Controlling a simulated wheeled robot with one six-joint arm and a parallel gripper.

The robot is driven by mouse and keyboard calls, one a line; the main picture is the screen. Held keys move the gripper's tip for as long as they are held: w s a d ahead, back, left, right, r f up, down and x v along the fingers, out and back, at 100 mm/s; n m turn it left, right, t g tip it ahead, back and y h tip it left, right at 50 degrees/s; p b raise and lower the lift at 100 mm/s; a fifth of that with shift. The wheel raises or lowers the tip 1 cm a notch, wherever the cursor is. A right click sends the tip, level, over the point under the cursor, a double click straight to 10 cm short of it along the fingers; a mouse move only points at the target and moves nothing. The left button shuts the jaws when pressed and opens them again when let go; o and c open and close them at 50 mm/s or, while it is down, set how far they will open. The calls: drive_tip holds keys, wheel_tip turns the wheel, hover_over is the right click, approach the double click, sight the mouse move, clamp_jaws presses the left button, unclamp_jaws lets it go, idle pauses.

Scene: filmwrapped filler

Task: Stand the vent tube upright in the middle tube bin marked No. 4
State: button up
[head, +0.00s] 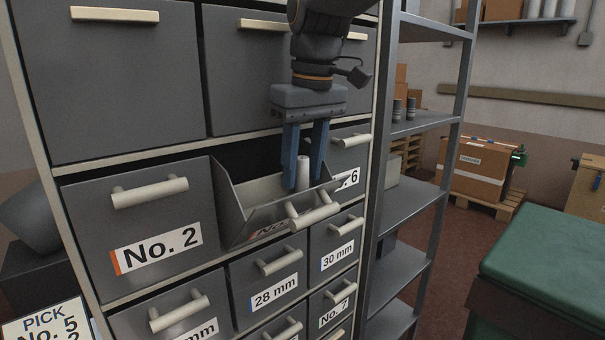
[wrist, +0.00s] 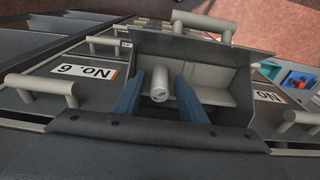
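The middle bin (head: 240,218) is pulled out and tipped forward. Its label shows only "No.", with the rest hidden behind its handle. The pale grey vent tube (head: 303,172) stands roughly upright inside this bin, its top end showing and its foot hidden by the bin front. In the wrist view the tube (wrist: 159,84) is seen end-on in the bin. My gripper (head: 304,185) points down into the bin, with one blue finger on each side of the tube. The wrist view shows my gripper (wrist: 160,82) open, with small gaps between fingers and tube.
Closed bins surround it: No. 2 (head: 140,215) at left, No. 6 (head: 348,160) at right, and a 28 mm bin (head: 270,278) below. A metal shelf rack (head: 415,190) stands to the right. A green-topped bench (head: 555,265) is at far right, with open floor between.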

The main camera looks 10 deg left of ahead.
wheel_tip(320, 180, up, 11)
drive_tip(key=s+d+b, duration=0.1)
drive_tip(key=b, duration=0.1)
drive_tip(key=shift+d, duration=0.15)
